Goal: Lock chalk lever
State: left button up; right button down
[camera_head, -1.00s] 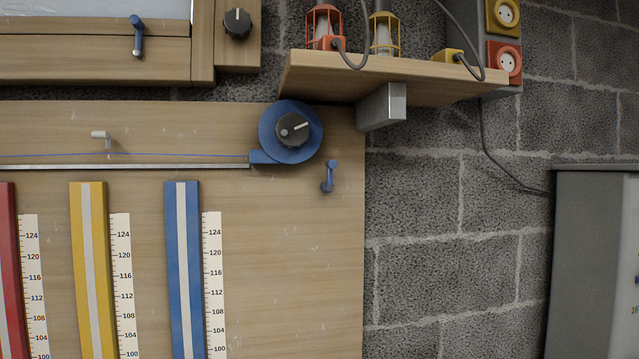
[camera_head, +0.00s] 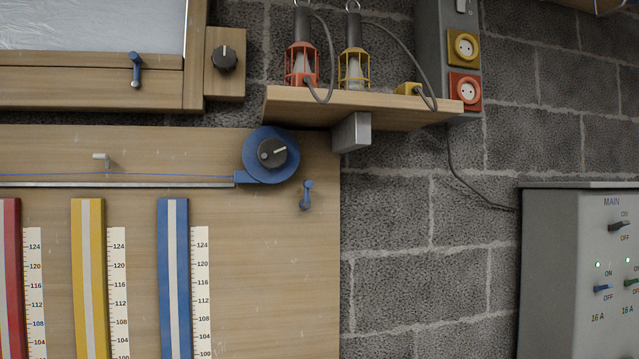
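A round blue reel (camera_head: 271,154) with a black knob (camera_head: 279,153) is fixed at the upper right of a wooden board (camera_head: 270,270). A thin blue line (camera_head: 120,174) runs left from the reel along a metal rail. A small blue lever (camera_head: 306,195) is mounted just below and right of the reel, its rounded end up and slightly right. A second blue lever (camera_head: 135,69) is on the wooden frame above, hanging nearly straight down. I cannot tell from the view which of them is the chalk lever. Neither of my grippers is in view.
Red, yellow and blue strips (camera_head: 173,280) with scales stand on the board. A wooden shelf (camera_head: 350,108) with red (camera_head: 301,65) and yellow (camera_head: 354,68) caged lamps juts out at upper right. A grey switch panel (camera_head: 565,270) is at right. Bare block wall lies between.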

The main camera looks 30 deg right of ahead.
aim_at(306, 184)
jog(key=k, duration=0.25)
jog(key=u, duration=0.75)
jog(key=i, duration=0.55)
jog(key=z, duration=1)
